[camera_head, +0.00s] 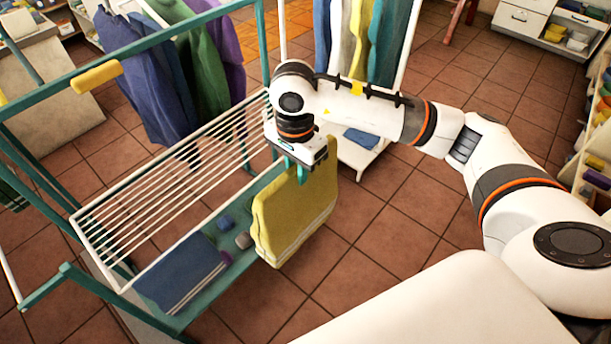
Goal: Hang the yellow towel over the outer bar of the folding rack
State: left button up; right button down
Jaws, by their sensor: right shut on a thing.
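The yellow towel (294,215) hangs down from my right gripper (297,164), with pale stripes near its lower edge. The gripper is shut on the towel's top edge and points downward. The folding rack (165,175) stands at the left, with a row of white bars in a teal frame. The towel is to the right of the white bars, by the right end of a low teal shelf (222,265). I cannot tell whether it touches the shelf or any bar. My left gripper is not in view.
A dark blue striped towel (180,274) and two small blocks, one blue (225,223) and one grey (243,240), are at the teal shelf. Garments (150,75) hang behind the rack. A white stand (362,150) holds a folded blue cloth. Tiled floor (385,235) is clear at right.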

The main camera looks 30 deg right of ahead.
jog(key=w+a+b, duration=0.3)
jog(key=w, duration=0.6)
jog(key=w+a+b, duration=0.3)
jog(key=w, duration=0.6)
jog(key=shift+a+f, duration=0.35)
jog(key=shift+f, duration=0.1)
jog(key=shift+a, duration=0.1)
jog(key=shift+w+a, duration=0.25)
jog(key=shift+w, duration=0.45)
jog(key=shift+w+a, duration=0.2)
jog(key=shift+w, duration=0.45)
jog(key=shift+w+a, duration=0.25)
jog(key=shift+w, duration=0.45)
